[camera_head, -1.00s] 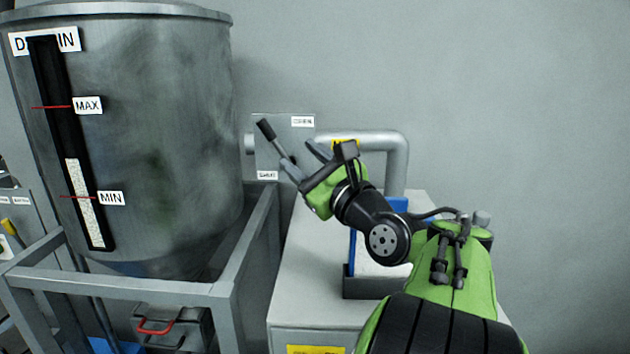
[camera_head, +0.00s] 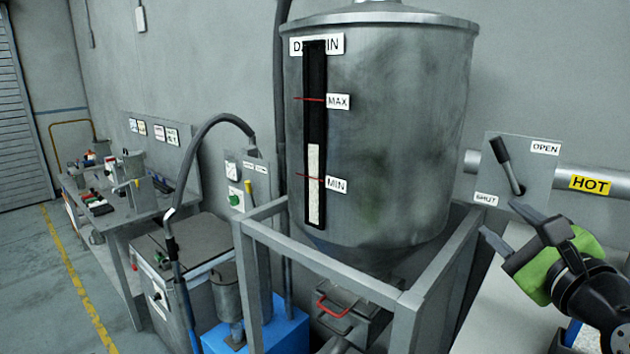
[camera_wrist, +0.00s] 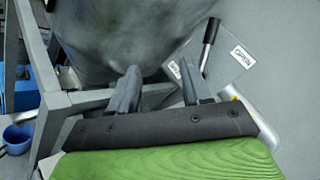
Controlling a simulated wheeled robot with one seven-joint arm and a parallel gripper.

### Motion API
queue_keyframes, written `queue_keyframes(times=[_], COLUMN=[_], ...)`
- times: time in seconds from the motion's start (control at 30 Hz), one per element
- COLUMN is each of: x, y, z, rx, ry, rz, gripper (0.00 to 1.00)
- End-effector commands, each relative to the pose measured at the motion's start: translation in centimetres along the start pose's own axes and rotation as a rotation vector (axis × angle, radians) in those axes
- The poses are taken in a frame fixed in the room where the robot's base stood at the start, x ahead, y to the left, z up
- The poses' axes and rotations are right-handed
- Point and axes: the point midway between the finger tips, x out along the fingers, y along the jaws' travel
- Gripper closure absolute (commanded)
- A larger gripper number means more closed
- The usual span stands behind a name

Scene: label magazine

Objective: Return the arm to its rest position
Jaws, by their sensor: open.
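My gripper (camera_head: 505,224) is at the right of the head view, below the lever plate. Its two dark fingers are spread with nothing between them. In the wrist view the fingers (camera_wrist: 160,72) point toward the grey drum, also apart and empty. The lever (camera_head: 502,151) has a dark handle and sits on a grey plate marked OPEN at upper right and SHUT at lower left. Its handle points up and slightly left. The lever also shows in the wrist view (camera_wrist: 209,34), beyond the right finger. I see no contact between fingers and lever. Most of my arm is out of frame.
The large metal drum (camera_head: 400,130) stands in a grey frame (camera_head: 350,272) left of my gripper. A pipe labelled HOT (camera_head: 620,181) runs right of the lever plate. A grey cabinet (camera_head: 185,265) with a hose, a blue box (camera_head: 275,335) and a cluttered bench (camera_head: 120,215) lie farther left.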

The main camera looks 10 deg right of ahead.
Motion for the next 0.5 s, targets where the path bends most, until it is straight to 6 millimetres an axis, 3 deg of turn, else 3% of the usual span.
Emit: queue_keyframes(times=[0.03, 0.17, 0.3, 0.4, 0.5], x=[0.6, -0.4, -4.8, -9.3, -13.7], y=[3.5, 12.2, 20.0, 24.0, 26.4], z=[1.6, 3.1, 3.2, 2.4, 0.9], rx=[-0.160, -0.647, -1.162, -1.506, -1.780], ry=[0.005, 0.003, -0.112, -0.259, -0.428], rz=[0.103, 0.390, 0.694, 0.899, 1.067], gripper=[0.52, 0.52, 0.52, 0.52, 0.52])
